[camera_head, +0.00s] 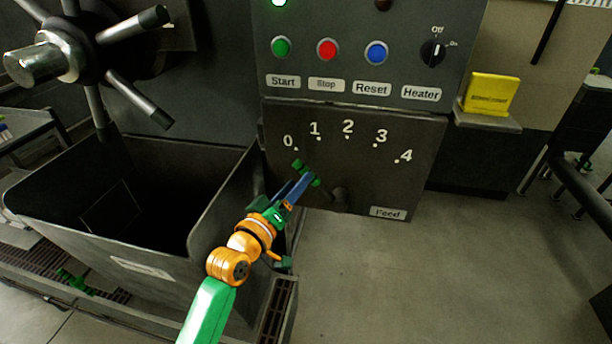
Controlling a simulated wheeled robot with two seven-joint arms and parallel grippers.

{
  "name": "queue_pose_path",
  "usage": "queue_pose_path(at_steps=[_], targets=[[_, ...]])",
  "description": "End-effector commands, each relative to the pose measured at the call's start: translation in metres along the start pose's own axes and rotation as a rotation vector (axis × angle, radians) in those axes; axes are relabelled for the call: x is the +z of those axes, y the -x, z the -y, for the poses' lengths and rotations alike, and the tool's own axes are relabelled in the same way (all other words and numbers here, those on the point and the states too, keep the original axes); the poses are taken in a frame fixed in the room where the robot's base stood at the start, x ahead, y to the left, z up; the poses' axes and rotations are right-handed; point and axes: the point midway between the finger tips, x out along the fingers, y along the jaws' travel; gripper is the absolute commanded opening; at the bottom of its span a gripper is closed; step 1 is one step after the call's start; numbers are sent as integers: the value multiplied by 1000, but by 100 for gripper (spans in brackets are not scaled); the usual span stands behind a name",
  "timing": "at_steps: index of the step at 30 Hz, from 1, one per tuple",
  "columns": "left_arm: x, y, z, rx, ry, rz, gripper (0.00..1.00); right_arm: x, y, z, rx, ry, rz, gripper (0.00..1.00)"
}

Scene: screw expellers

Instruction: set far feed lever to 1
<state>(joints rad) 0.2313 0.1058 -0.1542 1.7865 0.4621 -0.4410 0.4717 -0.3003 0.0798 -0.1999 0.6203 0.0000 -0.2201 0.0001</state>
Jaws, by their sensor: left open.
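The feed lever (338,194) is dark and sits low on the dark feed panel (420,180). Its dark arm is hard to make out against the panel. It seems to lean up and left, toward the 0 end of the scale, with its outer end partly hidden at my gripper. The white scale numbers run in an arc from 0 to 4, with the 1 (314,129) up and left of the lever's pivot. My left gripper (306,173) is open, its green fingertips close to the lever's outer end; contact cannot be told.
Above is a panel with a green Start button (281,47), red and blue buttons and a Heater knob (433,53). A dark open bin (100,258) stands left of my arm, below a spoked wheel (88,50). The floor right of the feed panel is clear.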

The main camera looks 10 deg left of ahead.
Motion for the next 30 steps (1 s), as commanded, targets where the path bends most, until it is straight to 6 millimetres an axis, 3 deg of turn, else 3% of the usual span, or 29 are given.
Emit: queue_pose_path(at_steps=[3, 9, 19, 25, 30], targets=[[0, -23, 0, -1, -1, 1, 57, 0, 0, 0, 0, 0, 0, 0], [0, -46, 1, -3, -3, 0, 57, 0, -2, 0, 0, 0, 0, 0], [1, -50, 1, -4, -5, 1, 57, 0, -2, 0, 0, 0, 0, 0], [1, -50, 1, -4, -5, 1, 3, 0, -2, 0, 0, 0, 0, 0], [1, -49, 2, -5, -5, 1, 0, 0, -2, 0, 0, 0, 0, 0]])
